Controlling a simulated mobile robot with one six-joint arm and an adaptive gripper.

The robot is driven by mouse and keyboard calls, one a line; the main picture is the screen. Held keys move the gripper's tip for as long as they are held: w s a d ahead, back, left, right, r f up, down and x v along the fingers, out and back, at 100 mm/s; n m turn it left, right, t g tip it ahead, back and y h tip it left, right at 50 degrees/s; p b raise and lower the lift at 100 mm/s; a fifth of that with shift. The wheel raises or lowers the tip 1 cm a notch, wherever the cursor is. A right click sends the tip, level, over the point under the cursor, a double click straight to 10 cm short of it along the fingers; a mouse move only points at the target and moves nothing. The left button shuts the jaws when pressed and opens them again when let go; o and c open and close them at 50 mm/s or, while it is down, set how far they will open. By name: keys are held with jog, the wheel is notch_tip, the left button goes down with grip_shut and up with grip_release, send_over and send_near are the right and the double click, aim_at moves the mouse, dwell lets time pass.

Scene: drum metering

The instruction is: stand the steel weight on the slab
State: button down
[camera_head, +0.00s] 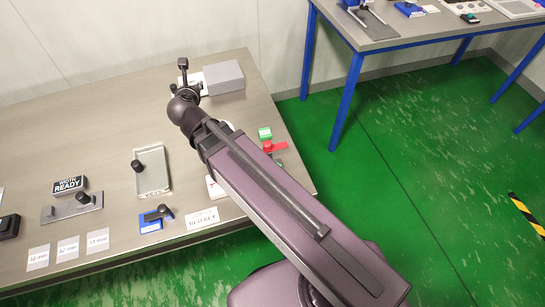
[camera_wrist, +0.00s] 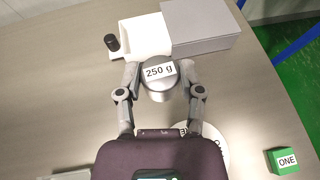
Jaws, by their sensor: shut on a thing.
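The steel weight (camera_wrist: 158,88) is a round grey piece with a white "250 g" label on top. In the wrist view it sits between the fingers of my gripper (camera_wrist: 160,74), which is shut on it. A grey flat-topped block (camera_wrist: 203,28), which appears to be the slab, lies just beyond the weight to the right. The block also shows at the back of the table in the head view (camera_head: 223,77), right of my gripper. The weight is hidden or too small to make out there. I cannot tell the height of its underside above the table.
A white tray (camera_wrist: 146,38) adjoins the block on its left, with a black knob (camera_wrist: 111,42) at its left side. A green block labelled "ONE" (camera_wrist: 285,160) stands at the lower right. A shallow tray (camera_head: 153,172) lies left of my arm. Bare table separates several items.

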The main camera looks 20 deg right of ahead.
notch_tip(320, 180, up, 22)
jog(key=p, duration=2.1)
jog(key=shift+s, duration=0.1)
